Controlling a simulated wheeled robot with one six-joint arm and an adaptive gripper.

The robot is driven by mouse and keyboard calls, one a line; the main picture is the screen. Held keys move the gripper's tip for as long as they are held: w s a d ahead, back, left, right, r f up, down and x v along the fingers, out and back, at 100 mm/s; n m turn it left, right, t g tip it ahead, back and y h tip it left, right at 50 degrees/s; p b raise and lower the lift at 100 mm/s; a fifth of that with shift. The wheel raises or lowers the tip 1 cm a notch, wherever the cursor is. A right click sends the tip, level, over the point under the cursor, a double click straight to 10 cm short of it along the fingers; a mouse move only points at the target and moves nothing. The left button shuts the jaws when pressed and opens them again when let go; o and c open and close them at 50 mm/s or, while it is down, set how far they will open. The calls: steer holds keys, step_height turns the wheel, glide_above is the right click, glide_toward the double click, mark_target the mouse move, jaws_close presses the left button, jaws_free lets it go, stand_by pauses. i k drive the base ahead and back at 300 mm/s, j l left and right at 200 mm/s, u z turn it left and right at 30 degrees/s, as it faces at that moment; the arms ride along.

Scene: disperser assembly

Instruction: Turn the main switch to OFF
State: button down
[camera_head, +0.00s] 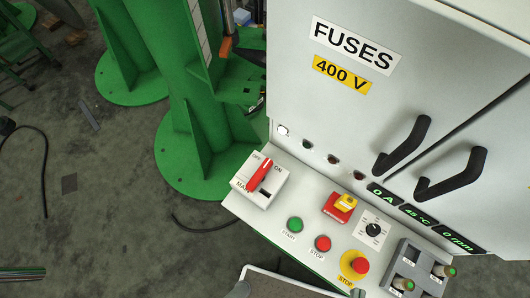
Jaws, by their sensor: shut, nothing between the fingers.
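The main switch (259,178) is a red handle on a light grey box at the left end of the sloping control panel (300,205). The labels OFF and ON stand above the handle, OFF to the left and ON to the right, with MAIN below. The handle lies slantwise, its upper end up and to the right near the ON label. Nothing touches the switch. My gripper is not in view.
The panel also holds a green START button (295,224), a red STOP button (322,243), a yellow-ringed stop button (360,265) and a dial (373,229). Black cabinet handles (403,146) stick out above. A green machine stand (190,130) is left of the switch.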

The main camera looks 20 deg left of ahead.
mark_target(259, 177)
steer(key=i+j+z, duration=0.1)
steer(key=j+z, duration=0.3)
steer(key=j, duration=0.3)
steer(key=j+z, duration=0.4)
steer(key=j, duration=0.3)
steer(key=k+j+u, duration=0.1)
steer(key=j, duration=0.65)
steer(key=k+j+z, duration=0.1)
steer(key=l+z, duration=0.15)
steer(key=z, duration=0.3)
steer(key=k+l+z, duration=0.1)
steer(key=l+z, duration=0.15)
steer(key=z, duration=0.15)
steer(key=l+u, duration=0.15)
steer(key=l, duration=0.5)
steer(key=l+u, duration=0.2)
steer(key=u, duration=0.15)
steer(key=k+l+u, duration=0.15)
steer(key=u, duration=0.15)
steer(key=k+u, duration=0.15)
steer(key=u, duration=0.2)
